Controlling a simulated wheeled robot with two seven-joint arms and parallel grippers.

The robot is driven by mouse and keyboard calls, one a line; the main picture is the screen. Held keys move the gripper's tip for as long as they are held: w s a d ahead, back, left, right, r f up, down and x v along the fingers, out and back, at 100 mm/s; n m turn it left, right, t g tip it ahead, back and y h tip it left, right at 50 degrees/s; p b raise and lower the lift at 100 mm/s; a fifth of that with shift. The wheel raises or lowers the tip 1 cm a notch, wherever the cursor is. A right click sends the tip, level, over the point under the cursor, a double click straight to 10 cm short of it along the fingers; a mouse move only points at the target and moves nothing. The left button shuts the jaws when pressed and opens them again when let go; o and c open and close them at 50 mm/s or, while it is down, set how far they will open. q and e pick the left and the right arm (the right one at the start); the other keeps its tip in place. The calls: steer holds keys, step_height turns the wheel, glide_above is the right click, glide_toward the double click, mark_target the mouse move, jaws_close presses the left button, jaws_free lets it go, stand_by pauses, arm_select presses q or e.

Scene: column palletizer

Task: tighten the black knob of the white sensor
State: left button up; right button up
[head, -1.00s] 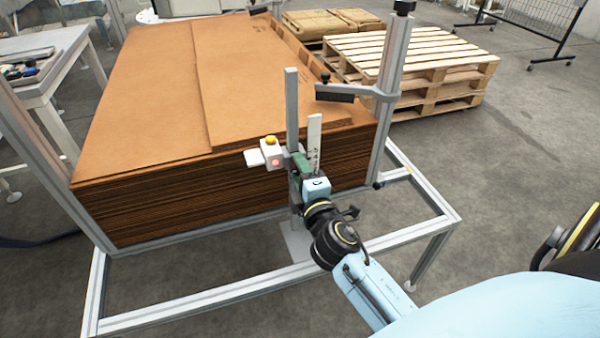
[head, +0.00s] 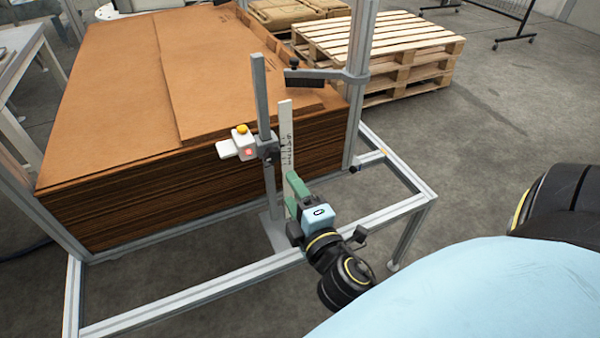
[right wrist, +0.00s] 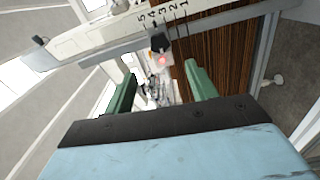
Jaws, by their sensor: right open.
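The white sensor (head: 240,147) has a yellow button on top and a red light, and is clamped to an upright grey post (head: 262,105). Its black knob (head: 271,154) shows on the post's right side; the right wrist view also shows a black knob (right wrist: 159,43) above the red light. My right gripper (head: 289,186), with green fingers, is open and empty below and to the right of the knob, apart from it. In the right wrist view the knob lies beyond the gap between the fingers (right wrist: 160,72). My left gripper is not in view.
A white numbered scale (head: 286,135) stands upright close to the post, near my fingers. A tall cardboard stack (head: 110,95) lies behind, in an aluminium frame (head: 170,305). A black-brush bracket (head: 320,76) sits above right. Wooden pallets (head: 385,45) stand at the back.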

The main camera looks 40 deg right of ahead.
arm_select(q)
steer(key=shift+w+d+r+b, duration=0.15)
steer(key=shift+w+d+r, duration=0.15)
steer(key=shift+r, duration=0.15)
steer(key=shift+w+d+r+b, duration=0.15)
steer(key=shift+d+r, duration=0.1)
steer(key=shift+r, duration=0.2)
arm_select(e)
steer(key=shift+v, duration=1.35)
